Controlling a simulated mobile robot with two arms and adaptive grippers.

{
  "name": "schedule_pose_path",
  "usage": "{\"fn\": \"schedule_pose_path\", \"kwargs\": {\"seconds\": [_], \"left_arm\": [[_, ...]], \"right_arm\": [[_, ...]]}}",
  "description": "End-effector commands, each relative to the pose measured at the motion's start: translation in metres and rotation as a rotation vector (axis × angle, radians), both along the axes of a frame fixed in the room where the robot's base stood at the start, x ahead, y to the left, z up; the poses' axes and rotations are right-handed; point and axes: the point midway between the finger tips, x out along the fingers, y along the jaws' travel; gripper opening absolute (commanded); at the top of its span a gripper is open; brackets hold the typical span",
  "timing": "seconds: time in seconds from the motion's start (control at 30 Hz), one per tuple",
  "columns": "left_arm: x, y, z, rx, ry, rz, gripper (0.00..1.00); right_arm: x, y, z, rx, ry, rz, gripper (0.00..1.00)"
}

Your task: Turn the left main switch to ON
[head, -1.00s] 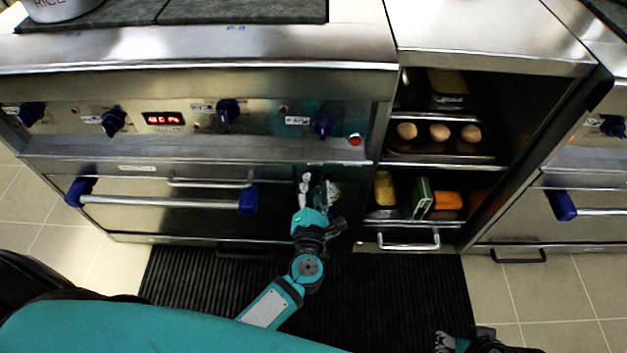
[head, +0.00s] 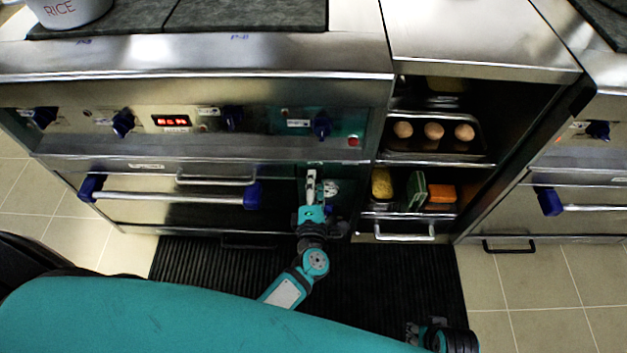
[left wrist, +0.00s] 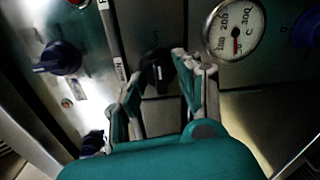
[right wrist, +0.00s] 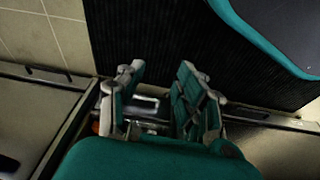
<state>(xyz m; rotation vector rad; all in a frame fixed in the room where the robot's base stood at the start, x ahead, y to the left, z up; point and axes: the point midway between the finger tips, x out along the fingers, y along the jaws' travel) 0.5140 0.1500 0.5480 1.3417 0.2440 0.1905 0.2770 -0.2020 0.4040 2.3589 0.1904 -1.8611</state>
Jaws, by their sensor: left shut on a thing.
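The left main switch is a black knob (left wrist: 158,70) with a pale mark, on the lower front of the left stove; a white label strip runs beside it. My left gripper (left wrist: 165,85) has its two fingers on either side of this knob and is shut on it. In the head view my left gripper (head: 319,188) is at the panel right of the oven door and hides the knob. My right gripper (right wrist: 163,100) is open and empty, low over the floor; in the head view only part of it (head: 425,334) shows at the bottom.
Blue burner knobs (head: 322,127) and a red button (head: 353,142) sit above my left gripper. The oven door handle (head: 165,197) is to its left. An open cabinet (head: 480,175) with eggs and food trays is to its right. A round dial (left wrist: 235,30) is near the switch.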

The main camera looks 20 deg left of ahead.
Motion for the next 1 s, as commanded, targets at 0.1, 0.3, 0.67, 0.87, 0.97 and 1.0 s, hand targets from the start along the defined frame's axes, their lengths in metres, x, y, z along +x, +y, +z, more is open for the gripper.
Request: {"fn": "schedule_pose_path", "kwargs": {"seconds": [0.1, 0.3, 0.67, 0.87, 0.97, 1.0], "left_arm": [[0.0, -0.0014, 0.0003, 0.018, 0.006, -0.002, 0.02], [0.0001, -0.0014, -0.0003, 0.028, 0.009, -0.003, 0.02], [0.0, -0.0013, -0.0003, 0.028, 0.009, -0.003, 0.47], [0.0, -0.0007, -0.0002, 0.028, 0.008, -0.001, 0.57], [-0.0001, -0.0006, -0.0001, 0.027, 0.008, -0.001, 0.57], [-0.0006, -0.0006, -0.0002, 0.027, 0.008, -0.001, 0.57]], "right_arm": [[-0.0013, 0.0, -0.0052, 0.001, 0.002, 0.0, 0.35], [-0.0023, -0.0001, -0.0088, 0.0, 0.005, 0.001, 0.35], [-0.0025, 0.0, -0.0088, 0.0, 0.005, 0.001, 0.35], [-0.0025, 0.0001, -0.0087, 0.0, 0.006, 0.001, 0.35], [-0.0022, 0.0, -0.0083, 0.0, 0.004, 0.001, 0.35], [-0.0015, -0.0003, -0.0078, 0.001, 0.002, 0.0, 0.35]]}}
